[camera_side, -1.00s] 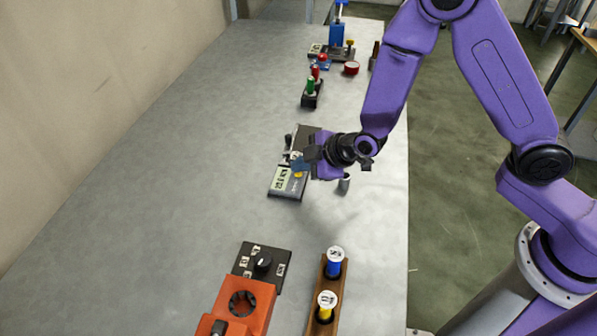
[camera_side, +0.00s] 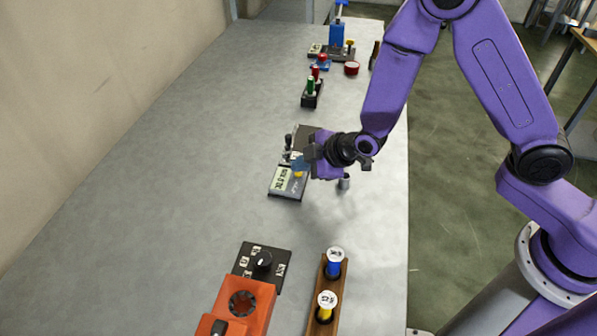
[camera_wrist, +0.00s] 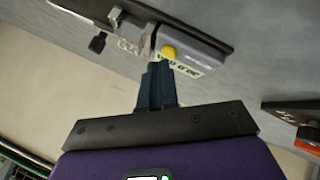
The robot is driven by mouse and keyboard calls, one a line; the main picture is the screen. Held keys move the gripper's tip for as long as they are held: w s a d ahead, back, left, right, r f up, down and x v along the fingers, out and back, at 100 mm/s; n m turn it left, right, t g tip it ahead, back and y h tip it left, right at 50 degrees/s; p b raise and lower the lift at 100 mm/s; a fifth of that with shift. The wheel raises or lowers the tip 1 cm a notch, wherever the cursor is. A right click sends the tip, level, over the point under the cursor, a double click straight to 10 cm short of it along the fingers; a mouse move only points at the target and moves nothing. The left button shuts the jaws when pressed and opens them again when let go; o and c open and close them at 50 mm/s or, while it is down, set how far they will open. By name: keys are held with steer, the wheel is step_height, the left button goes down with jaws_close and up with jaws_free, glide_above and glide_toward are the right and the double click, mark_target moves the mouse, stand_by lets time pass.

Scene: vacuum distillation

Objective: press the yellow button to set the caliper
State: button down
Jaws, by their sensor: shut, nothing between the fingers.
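The caliper (camera_side: 305,138) lies on the bench, a dark bar with a grey display unit (camera_side: 285,183) at its near end. The yellow button (camera_side: 298,174) sits on the unit beside its display and is also in the wrist view (camera_wrist: 169,52). My gripper (camera_side: 297,163) is shut and empty, its blue fingers close over the unit. In the wrist view the fingertips (camera_wrist: 160,66) are just below the button in the picture; I cannot tell whether they touch it. The display's text is too small to read surely.
A black dial box (camera_side: 262,262), an orange device (camera_side: 245,300) and a wooden rack (camera_side: 318,325) with blue and yellow items stand nearer. A small grey cylinder (camera_side: 344,184) is right of the caliper. Farther are a red-and-green-topped block (camera_side: 312,97) and a blue stand (camera_side: 337,38). The bench's left is clear.

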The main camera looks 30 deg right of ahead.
steer(key=shift+r, duration=0.5)
steer(key=shift+r, duration=2.5)
steer(key=s+d+r+g+h, duration=0.1)
steer(key=s+d, duration=0.4)
steer(key=s, duration=0.5)
steer(key=s+d+r+m+g+h, duration=0.1)
steer(key=s+d+r+g, duration=0.3)
steer(key=s, duration=0.6)
steer(key=s+d+r+g+h, duration=0.1)
steer(key=s+d+r+g, duration=0.2)
steer(key=s+d, duration=0.5)
steer(key=s, duration=0.2)
steer(key=shift+s+d+r+m+h, duration=0.2)
steer(key=shift+s+r+m+h, duration=0.1)
steer(key=shift+r+m+h, duration=0.1)
